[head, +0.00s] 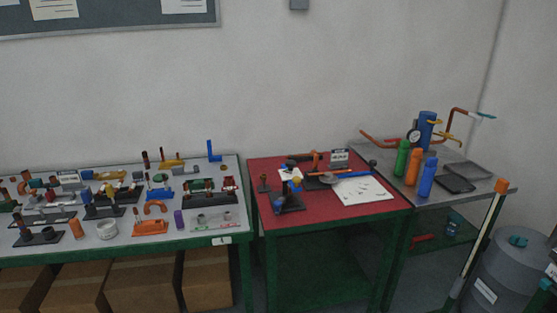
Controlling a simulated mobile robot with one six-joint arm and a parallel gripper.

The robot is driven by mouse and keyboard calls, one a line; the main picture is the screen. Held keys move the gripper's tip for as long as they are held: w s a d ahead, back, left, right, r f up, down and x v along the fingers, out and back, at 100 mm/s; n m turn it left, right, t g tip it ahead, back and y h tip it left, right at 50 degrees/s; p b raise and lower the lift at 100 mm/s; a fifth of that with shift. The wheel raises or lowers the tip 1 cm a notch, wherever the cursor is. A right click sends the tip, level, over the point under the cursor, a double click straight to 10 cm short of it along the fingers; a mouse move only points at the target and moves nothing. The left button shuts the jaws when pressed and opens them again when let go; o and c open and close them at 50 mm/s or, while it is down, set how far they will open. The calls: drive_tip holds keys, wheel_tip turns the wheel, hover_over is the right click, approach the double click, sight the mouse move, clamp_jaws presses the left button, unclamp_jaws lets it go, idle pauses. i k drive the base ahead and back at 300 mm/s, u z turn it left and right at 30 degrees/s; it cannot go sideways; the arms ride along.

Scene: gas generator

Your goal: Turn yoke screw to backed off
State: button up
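I cannot single out the yoke screw with certainty at this size. On the red-topped table (320,217) stands a small dark-based fixture (289,205) with blue and yellow parts. Behind it lie an orange-brown part (303,168) and a long blue-handled tool (352,174). On the grey bench at the right stands a blue cylinder (427,130) with a round gauge (413,136) and copper-coloured pipes. Whether any screw is tight or backed off cannot be told. My gripper is not in view.
A left bench (218,239) is crowded with small fixtures, with cardboard boxes (142,285) beneath. Green, orange and blue bottles (427,177) stand on the right bench. A white pole with an orange top (482,236) stands before it. A grey drum (510,265) is at the far right.

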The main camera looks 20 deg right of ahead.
sight(291, 164)
drive_tip(key=u, duration=0.2)
drive_tip(key=k, duration=1.3)
drive_tip(key=z, duration=0.55)
drive_tip(key=i, duration=1)
drive_tip(key=z, duration=0.05)
